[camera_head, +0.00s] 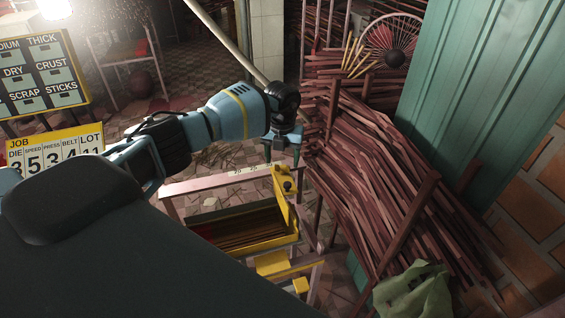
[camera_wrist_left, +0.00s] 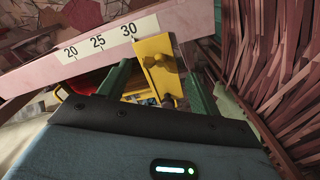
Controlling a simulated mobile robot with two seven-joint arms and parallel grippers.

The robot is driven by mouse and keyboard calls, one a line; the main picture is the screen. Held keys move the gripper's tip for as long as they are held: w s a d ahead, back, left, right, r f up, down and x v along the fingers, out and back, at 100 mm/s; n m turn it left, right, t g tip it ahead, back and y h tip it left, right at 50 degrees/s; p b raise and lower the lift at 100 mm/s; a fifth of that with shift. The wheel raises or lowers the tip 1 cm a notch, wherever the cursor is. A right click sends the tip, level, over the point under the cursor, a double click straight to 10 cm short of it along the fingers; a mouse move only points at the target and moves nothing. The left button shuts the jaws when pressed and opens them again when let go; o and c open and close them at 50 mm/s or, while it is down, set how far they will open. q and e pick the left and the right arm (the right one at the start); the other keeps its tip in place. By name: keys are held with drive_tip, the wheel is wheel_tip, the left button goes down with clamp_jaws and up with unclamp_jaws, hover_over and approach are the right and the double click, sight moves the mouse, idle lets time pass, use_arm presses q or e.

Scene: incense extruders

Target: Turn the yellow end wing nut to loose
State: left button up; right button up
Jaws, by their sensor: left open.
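The yellow end stop (camera_head: 280,175) stands at the right end of a pale pink rail with a scale (camera_head: 215,179). A small dark knob, seemingly the wing nut (camera_head: 288,187), sits on its face. My left gripper (camera_head: 294,157) is just above and behind the yellow end in the head view. In the left wrist view, my left gripper (camera_wrist_left: 160,88) has its two green fingers apart, with the yellow end plate (camera_wrist_left: 152,50) showing between and beyond them. The wing nut (camera_wrist_left: 168,64) shows there as a yellowish shape. Contact cannot be told. My right gripper is out of view.
A yellow-edged tray (camera_head: 238,243) of brown sticks lies below the rail. A large rack of reddish sticks (camera_head: 375,170) stands close on the right. A green cloth (camera_head: 415,292) hangs at lower right. Number boards (camera_head: 55,150) stand at left.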

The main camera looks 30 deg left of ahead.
sight(282, 166)
use_arm(q)
drive_tip(key=shift+r, duration=2.65)
